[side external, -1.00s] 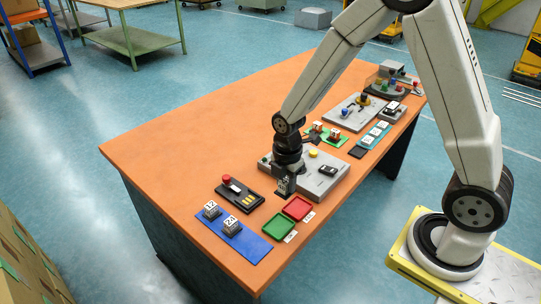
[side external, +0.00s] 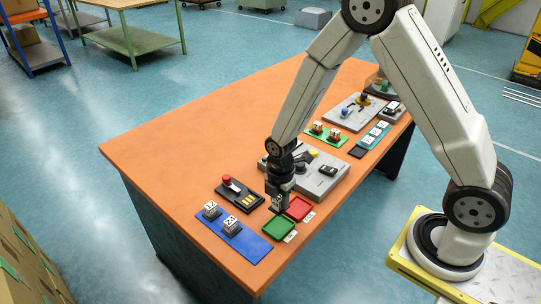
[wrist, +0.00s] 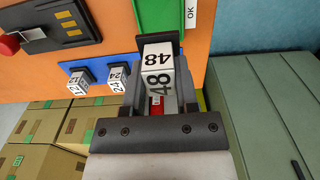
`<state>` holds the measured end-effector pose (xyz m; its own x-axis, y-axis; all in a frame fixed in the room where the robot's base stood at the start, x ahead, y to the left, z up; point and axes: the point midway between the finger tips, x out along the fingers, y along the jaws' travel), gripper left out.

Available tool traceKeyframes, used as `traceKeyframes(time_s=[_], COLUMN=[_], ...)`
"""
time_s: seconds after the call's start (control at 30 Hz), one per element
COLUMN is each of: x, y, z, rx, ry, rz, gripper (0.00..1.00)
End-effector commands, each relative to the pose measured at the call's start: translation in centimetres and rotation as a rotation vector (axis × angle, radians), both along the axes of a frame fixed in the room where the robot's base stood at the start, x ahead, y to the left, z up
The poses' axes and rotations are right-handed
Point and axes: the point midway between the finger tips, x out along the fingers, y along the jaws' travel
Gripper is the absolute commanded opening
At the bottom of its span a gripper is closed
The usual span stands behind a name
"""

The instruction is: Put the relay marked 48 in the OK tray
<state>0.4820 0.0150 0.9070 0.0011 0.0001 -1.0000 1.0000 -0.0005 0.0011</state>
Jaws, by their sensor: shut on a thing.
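My gripper (side external: 279,207) is shut on the relay marked 48 (wrist: 158,62), a white block with a dark base, which shows between the fingers in the wrist view. In the side view the gripper is over the near trays, close to where the green and red trays meet. The green tray (side external: 279,229) is the OK tray: its OK label (wrist: 191,14) shows beside it in the wrist view. The gripper hides part of the tray's far side. I cannot tell the relay's exact height above the tray.
The red tray (side external: 299,208) adjoins the green one. A blue mat (side external: 254,247) holds relays marked 12 (side external: 211,209) and 24 (side external: 232,225). A black box with a red button (side external: 226,179) and a grey gate panel (side external: 318,186) stand behind. Bare orange table lies at left.

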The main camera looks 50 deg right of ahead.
Motion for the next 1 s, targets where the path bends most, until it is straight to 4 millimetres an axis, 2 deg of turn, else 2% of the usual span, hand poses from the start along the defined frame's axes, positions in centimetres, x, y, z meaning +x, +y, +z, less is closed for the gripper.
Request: traceKeyframes(time_s=[0.4, 0.77, 1.0], x=[0.0, 0.0, -0.1], y=[0.0, 0.0, 0.0], z=[-3.7, -4.4, -6.3], rx=[0.000, 0.000, 0.000], ry=[0.001, 0.000, 0.003], rz=[0.000, 0.000, 0.000], gripper=[0.00, 0.00, 0.00])
